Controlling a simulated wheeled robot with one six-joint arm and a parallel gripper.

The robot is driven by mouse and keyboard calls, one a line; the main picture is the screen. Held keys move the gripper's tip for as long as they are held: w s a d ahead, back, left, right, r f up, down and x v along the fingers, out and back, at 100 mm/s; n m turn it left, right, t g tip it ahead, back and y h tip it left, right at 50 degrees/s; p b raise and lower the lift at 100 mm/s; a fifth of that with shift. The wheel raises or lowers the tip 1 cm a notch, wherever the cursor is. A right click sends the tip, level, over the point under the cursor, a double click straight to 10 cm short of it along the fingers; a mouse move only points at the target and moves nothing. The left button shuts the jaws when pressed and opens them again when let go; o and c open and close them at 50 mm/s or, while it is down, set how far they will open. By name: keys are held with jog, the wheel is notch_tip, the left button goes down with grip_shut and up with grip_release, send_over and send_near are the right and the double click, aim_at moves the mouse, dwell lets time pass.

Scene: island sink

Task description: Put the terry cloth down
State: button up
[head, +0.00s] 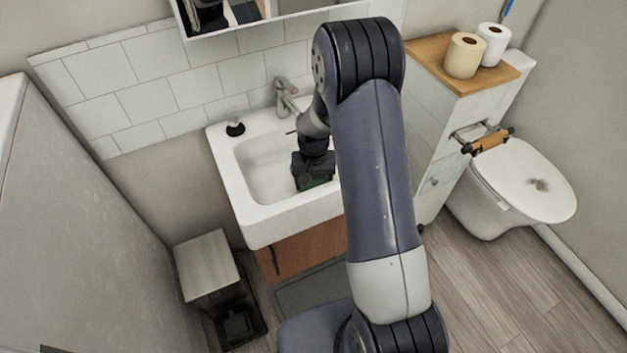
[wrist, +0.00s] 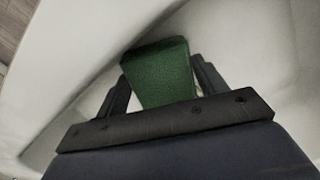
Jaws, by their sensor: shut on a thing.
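The terry cloth (wrist: 160,72) is a dark green block-like piece in the wrist view, between the two dark fingers of my gripper (wrist: 163,80). My gripper is shut on it. In the head view my gripper (head: 314,176) is down inside the white sink (head: 236,188), in the right part of the basin. The white basin surface surrounds the cloth in the wrist view. I cannot tell whether the cloth touches the basin.
A faucet (head: 284,92) stands at the sink's back, close to my arm. A small black-topped item (head: 235,128) sits at the back left rim. A wooden-topped cabinet (head: 440,62) with two paper rolls and a toilet (head: 520,185) are on the right.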

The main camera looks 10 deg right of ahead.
aim_at(313, 184)
jog(key=o, duration=1.1)
jog(key=shift+f, duration=0.1)
jog(key=shift+c, duration=0.2)
notch_tip(313, 184, up, 12)
jog(key=shift+r, duration=0.2)
jog(key=shift+f, duration=0.1)
notch_tip(313, 184, down, 12)
jog(key=shift+r, duration=0.95)
